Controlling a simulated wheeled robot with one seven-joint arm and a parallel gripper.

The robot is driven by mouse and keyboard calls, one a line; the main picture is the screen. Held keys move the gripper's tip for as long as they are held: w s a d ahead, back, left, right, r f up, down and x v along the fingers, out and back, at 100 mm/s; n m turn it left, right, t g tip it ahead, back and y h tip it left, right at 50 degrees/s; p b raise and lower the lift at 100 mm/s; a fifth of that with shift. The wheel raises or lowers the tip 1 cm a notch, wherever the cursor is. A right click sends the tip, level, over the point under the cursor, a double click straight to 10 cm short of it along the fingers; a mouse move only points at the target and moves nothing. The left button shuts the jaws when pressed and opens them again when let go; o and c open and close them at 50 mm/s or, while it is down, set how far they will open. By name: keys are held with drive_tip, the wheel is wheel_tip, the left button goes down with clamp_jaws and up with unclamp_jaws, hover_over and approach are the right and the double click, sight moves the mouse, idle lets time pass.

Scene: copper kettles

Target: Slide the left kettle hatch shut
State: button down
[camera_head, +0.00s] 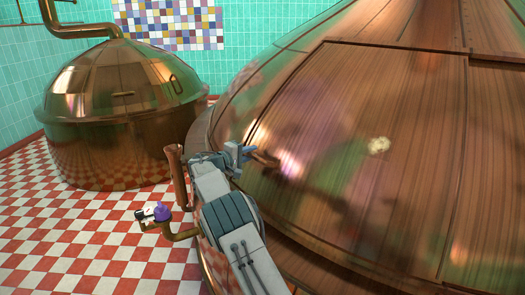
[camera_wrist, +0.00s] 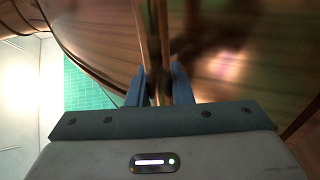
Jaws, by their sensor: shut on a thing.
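A large copper kettle (camera_head: 290,60) fills the right of the head view. A wide, wood-streaked copper hatch panel (camera_head: 400,120) lies on its curved side, with seams along its top and right edges. A short copper handle (camera_head: 264,159) stands out at the panel's left edge. My gripper (camera_head: 246,153) is at this handle. In the wrist view the two blue fingers (camera_wrist: 159,88) close on either side of an upright copper bar (camera_wrist: 154,40). The fingers hide part of the bar. I cannot tell how far the hatch is open.
A smaller domed copper kettle (camera_head: 125,95) stands at the back left, with a pipe (camera_head: 50,18) rising from it. A curved copper pipe with a purple knob (camera_head: 162,211) is left of my arm. The red-and-white checked floor (camera_head: 70,235) is clear at the left.

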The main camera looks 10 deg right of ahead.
drive_tip(key=shift+w+a+r, duration=0.15)
drive_tip(key=shift+a, duration=0.25)
drive_tip(key=shift+w+a+r, duration=0.1)
drive_tip(key=shift+a+r, duration=0.05)
drive_tip(key=shift+a, duration=0.25)
drive_tip(key=c, duration=1.7)
unclamp_jaws()
drive_tip(key=o, duration=0.4)
drive_tip(key=shift+a+t, duration=0.3)
drive_tip(key=shift+s+d+f, duration=0.1)
drive_tip(key=shift+d+f, duration=0.1)
drive_tip(key=shift+d, duration=0.45)
drive_tip(key=b+v, duration=0.1)
drive_tip(key=v, duration=1.3)
drive_tip(key=shift+a+r+b, duration=0.2)
drive_tip(key=shift+a+b, duration=0.05)
drive_tip(key=shift+b, duration=0.05)
